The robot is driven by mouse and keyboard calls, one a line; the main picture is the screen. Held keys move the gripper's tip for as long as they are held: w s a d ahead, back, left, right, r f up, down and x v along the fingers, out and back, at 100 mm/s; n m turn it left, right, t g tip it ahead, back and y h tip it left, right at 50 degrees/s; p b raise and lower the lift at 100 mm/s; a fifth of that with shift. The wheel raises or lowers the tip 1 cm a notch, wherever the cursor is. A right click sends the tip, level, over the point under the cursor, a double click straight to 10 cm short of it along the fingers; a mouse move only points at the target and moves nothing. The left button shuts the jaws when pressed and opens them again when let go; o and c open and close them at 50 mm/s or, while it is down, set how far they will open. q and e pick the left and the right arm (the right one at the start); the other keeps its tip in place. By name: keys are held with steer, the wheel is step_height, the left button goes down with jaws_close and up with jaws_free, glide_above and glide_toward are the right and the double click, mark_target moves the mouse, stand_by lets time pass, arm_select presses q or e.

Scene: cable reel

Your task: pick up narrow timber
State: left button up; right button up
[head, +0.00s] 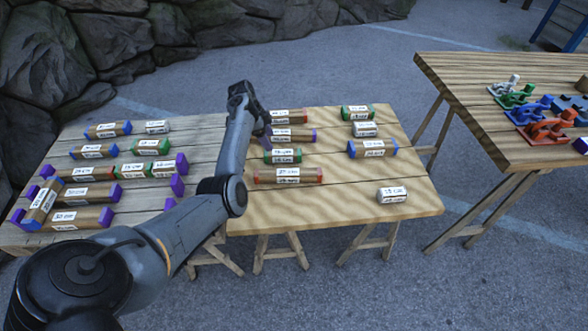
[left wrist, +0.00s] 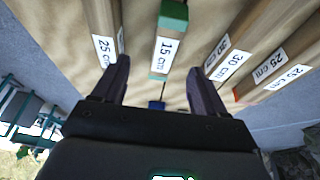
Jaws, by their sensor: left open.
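Several labelled timbers with coloured end caps lie on the table. My left gripper (head: 246,93) is above the middle of the table, near a timber labelled 25 cm (head: 287,117). The left wrist view shows its two fingers (left wrist: 158,72) apart, with nothing held. Beyond and between the fingertips lies a narrow timber labelled 15 cm with green ends (left wrist: 172,28). Part of the table behind my forearm is hidden. My right gripper is not in view.
The timbers rest on a wooden trestle table (head: 345,218), whose front right area is mostly bare around a white-capped 15 cm timber (head: 392,195). A second table (head: 470,105) at right holds coloured clamp-like parts (head: 545,128). A stone wall (head: 110,50) stands behind.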

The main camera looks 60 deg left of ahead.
mark_target(282, 152)
arm_select(q)
steer(key=shift+w+a+b, duration=0.2)
steer(key=shift+w+b, duration=0.1)
steer(key=shift+w, duration=0.1)
steer(key=shift+w+r, duration=0.2)
steer(key=shift+w, duration=0.05)
steer(key=shift+w+d+f+t+b, duration=0.2)
steer(key=shift+w+t+b, duration=0.1)
steer(key=shift+b, duration=0.1)
steer(key=b+x, duration=0.2)
steer(key=x, duration=0.3)
steer(key=shift+d, duration=0.1)
steer(key=b+x, duration=0.2)
steer(key=x, duration=0.2)
steer(key=shift+s+f+b, duration=0.15)
steer(key=shift+s+b, duration=0.1)
steer(key=shift+b, duration=0.15)
steer(key=shift+w+d+f, duration=0.15)
steer(key=shift+f, duration=0.2)
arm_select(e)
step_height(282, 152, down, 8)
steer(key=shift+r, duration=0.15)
arm_select(q)
steer(key=c, duration=1.1)
